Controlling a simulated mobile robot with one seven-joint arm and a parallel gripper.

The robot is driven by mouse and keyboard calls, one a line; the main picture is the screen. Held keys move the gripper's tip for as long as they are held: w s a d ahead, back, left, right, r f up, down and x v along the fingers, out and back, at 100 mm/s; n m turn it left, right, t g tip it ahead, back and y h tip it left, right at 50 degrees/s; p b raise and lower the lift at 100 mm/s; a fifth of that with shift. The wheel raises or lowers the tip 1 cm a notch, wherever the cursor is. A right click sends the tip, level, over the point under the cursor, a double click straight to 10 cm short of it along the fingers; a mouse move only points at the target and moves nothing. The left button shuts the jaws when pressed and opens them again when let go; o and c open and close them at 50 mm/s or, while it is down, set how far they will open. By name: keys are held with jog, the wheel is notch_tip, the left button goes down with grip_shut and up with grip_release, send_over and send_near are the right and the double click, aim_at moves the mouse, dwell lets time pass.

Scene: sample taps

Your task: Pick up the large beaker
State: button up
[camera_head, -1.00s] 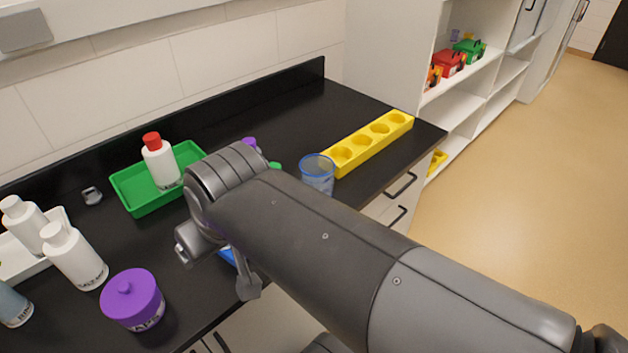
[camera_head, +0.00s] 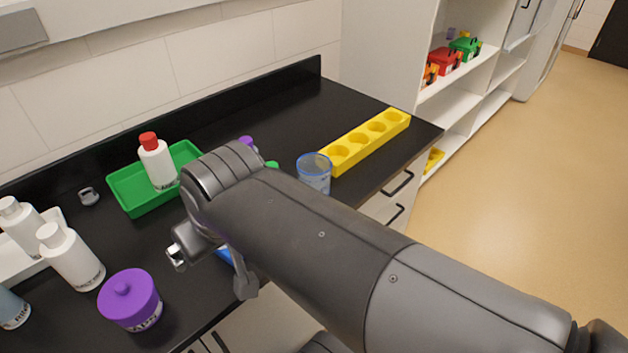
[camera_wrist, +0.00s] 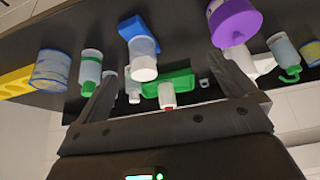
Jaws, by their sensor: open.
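The large beaker (camera_head: 314,174) is clear with a blue rim. It stands upright on the black bench by its front edge, just left of the yellow rack and partly behind my arm in the head view. In the wrist view, which is upside down, a blue-rimmed clear beaker (camera_wrist: 51,72) is at the far left, outside the fingers. My gripper (camera_wrist: 167,68) is open and empty, with its fingers spread. In the head view it is mostly hidden by my arm, at the left end of it, well apart from the beaker.
A yellow rack (camera_head: 367,143) with round holes lies right of the beaker. A green tray (camera_head: 128,195) holds a red-capped white bottle (camera_head: 157,163). A purple-lidded jar (camera_head: 130,299) and white bottles (camera_head: 70,258) stand at the left. A blue object (camera_wrist: 138,31) lies near my gripper.

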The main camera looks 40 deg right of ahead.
notch_tip(320, 180, up, 6)
jog(key=f, duration=0.1)
jog(key=m+g+h, duration=0.2)
jog(key=m+h, duration=0.1)
jog(key=m, duration=0.5)
send_over(314, 171)
jog(key=s+a, duration=0.4)
jog(key=a, duration=0.1)
notch_tip(314, 171, down, 14)
jog(key=f, duration=0.1)
jog(key=shift+d+x, duration=0.2)
jog(key=shift+x, duration=0.8)
jog(key=shift+d+x, duration=0.15)
jog(key=shift+x, duration=0.85)
jog(key=shift+d+x, duration=0.2)
jog(key=shift+x, duration=0.8)
jog(key=shift+r, duration=0.15)
jog(key=c, duration=1)
